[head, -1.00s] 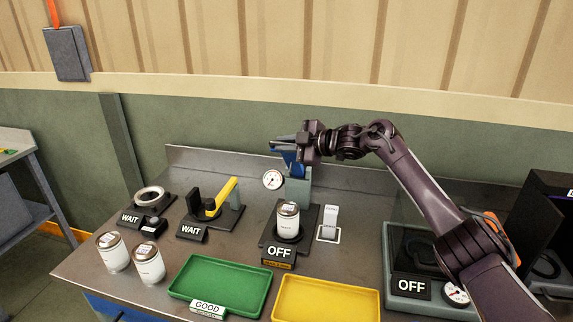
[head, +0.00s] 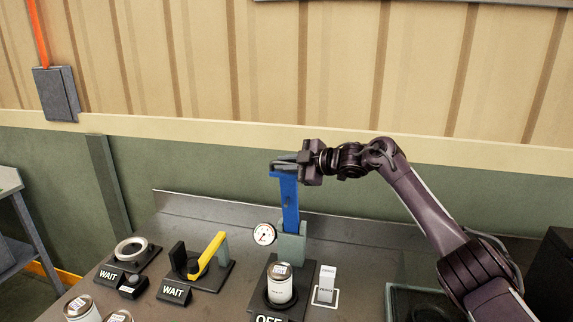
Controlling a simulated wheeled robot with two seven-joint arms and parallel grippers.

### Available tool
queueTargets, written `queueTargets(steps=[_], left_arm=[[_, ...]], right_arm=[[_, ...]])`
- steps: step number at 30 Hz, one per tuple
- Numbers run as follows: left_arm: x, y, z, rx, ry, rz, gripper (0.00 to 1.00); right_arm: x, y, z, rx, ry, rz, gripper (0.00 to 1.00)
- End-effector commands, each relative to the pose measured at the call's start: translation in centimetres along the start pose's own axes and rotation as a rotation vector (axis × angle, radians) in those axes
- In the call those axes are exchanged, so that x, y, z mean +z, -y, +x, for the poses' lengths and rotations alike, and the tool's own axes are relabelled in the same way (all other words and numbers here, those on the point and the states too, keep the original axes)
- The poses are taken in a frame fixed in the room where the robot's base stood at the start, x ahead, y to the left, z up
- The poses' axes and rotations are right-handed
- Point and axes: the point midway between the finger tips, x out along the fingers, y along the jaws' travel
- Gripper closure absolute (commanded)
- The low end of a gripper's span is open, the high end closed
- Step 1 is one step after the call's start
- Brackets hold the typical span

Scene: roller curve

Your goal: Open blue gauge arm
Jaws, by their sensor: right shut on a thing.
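The blue gauge arm (head: 289,202) stands nearly upright on its grey-green post (head: 291,245), with a round white dial (head: 264,234) at its left side. My right gripper (head: 290,160) is at the top end of the blue arm and is shut on it. The fingers hide part of the arm's tip. A white can with a silver lid (head: 280,285) stands on the dark gauge base in front of the post. My left gripper is not in view.
A white rocker switch (head: 326,282) is right of the can. A yellow-handled fixture (head: 208,255) and a ring fixture (head: 130,250), both with WAIT signs, stand to the left. More cans (head: 82,310) are at the lower left. The wall is behind the table.

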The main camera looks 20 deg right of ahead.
Motion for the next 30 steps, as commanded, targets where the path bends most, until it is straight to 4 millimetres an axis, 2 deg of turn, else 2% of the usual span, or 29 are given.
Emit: queueTargets(steps=[8, 9, 14, 23, 26, 30], left_arm=[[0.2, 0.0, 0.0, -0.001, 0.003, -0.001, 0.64], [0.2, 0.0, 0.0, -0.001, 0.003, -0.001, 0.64], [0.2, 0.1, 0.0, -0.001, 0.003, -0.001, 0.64], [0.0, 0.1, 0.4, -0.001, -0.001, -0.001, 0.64], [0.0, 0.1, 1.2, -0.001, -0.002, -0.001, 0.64], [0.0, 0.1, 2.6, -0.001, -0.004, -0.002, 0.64]], right_arm=[[0.2, 0.3, 0.0, -0.007, 0.005, -0.001, 1.00], [0.2, 0.3, 0.0, -0.007, 0.005, -0.001, 0.85], [0.2, 0.3, 0.1, -0.007, 0.005, 0.000, 0.66], [0.4, 0.5, -0.3, -0.007, 0.007, 0.001, 0.66], [0.6, 0.6, -1.4, -0.006, 0.007, 0.000, 0.66], [0.6, 0.5, -3.9, -0.001, 0.006, -0.004, 0.66]])
